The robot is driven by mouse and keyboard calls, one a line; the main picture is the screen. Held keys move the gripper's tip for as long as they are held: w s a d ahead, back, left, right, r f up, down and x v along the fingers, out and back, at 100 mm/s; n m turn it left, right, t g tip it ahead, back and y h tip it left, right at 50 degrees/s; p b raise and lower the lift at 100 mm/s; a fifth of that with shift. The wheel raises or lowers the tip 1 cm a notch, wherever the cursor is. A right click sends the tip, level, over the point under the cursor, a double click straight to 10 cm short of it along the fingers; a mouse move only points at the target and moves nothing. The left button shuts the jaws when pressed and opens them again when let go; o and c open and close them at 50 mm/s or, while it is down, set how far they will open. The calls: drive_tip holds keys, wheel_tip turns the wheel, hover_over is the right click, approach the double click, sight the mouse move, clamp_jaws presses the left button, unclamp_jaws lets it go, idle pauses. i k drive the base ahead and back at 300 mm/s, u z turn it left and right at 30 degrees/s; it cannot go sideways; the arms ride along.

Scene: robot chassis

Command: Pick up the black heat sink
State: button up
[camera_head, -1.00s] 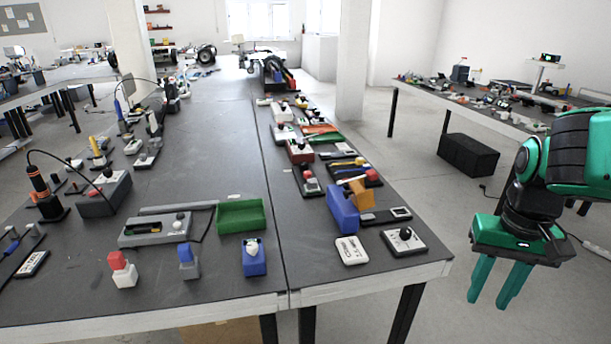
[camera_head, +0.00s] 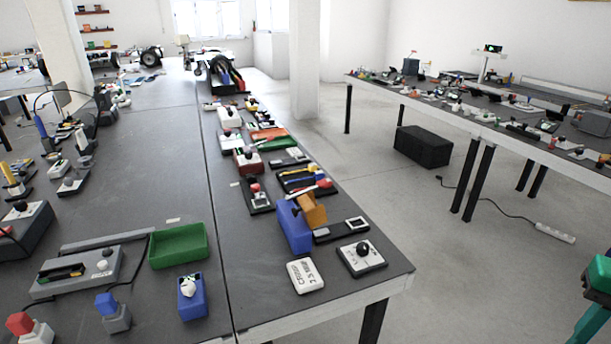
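I cannot make out a black heat sink for certain; several small dark items on the benches are too small to tell. My gripper (camera_head: 592,322) shows only in part at the lower right edge, as a teal finger and part of its body. It hangs over the floor, to the right of the near bench (camera_head: 385,283) and apart from it. The rest of the gripper is outside the picture, so its opening and anything between the fingers are hidden.
The near bench holds a green tray (camera_head: 178,246), a blue holder (camera_head: 294,228), a white box (camera_head: 306,275) and a black-knobbed device (camera_head: 361,257). A black box (camera_head: 422,147) stands on the floor. Another bench (camera_head: 560,158) stands at the right.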

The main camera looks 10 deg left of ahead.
sight(251, 178)
drive_tip(key=z, duration=0.75)
drive_tip(key=i, duration=4.4)
drive_tip(key=u, duration=1)
drive_tip(key=i, duration=0.4)
drive_tip(key=u, duration=0.8)
